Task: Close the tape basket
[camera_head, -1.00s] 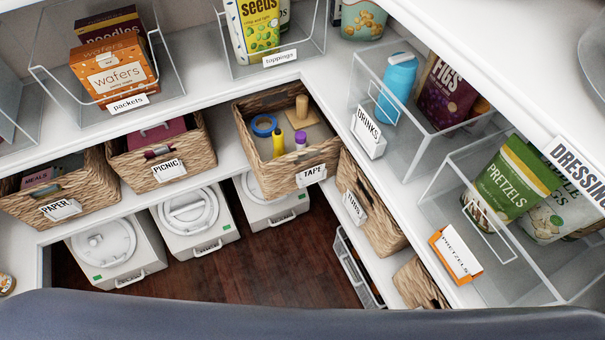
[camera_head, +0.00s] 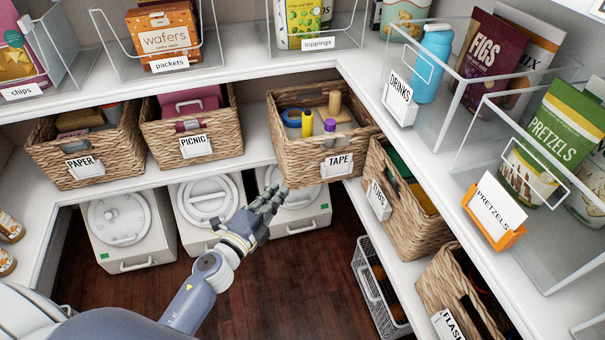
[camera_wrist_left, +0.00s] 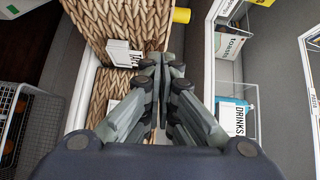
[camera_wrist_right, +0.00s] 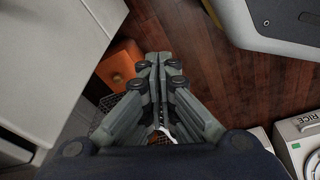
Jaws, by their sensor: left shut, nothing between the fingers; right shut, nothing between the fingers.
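The tape basket (camera_head: 296,167) is a woven basket with a white TAPE label (camera_head: 337,165). It juts out past the front edge of the middle shelf at the corner, and holds a blue tape roll (camera_head: 292,117), a yellow item (camera_head: 307,123), a purple-capped item (camera_head: 329,127) and a tan roll. My left gripper (camera_head: 270,199) is shut and empty, below and left of the basket's front. The left wrist view shows its fingers (camera_wrist_left: 162,62) beside woven basket walls. My right gripper (camera_wrist_right: 158,60) is shut and empty over the dark wooden floor, outside the head view.
The picnic basket (camera_head: 165,155) and paper basket (camera_head: 60,170) stand left on the same shelf. The woven tubs basket (camera_head: 425,220) is close at right, around the corner. White lidded bins (camera_head: 125,228) stand below. Clear bins (camera_head: 450,115) line the right shelf. Floor space is open.

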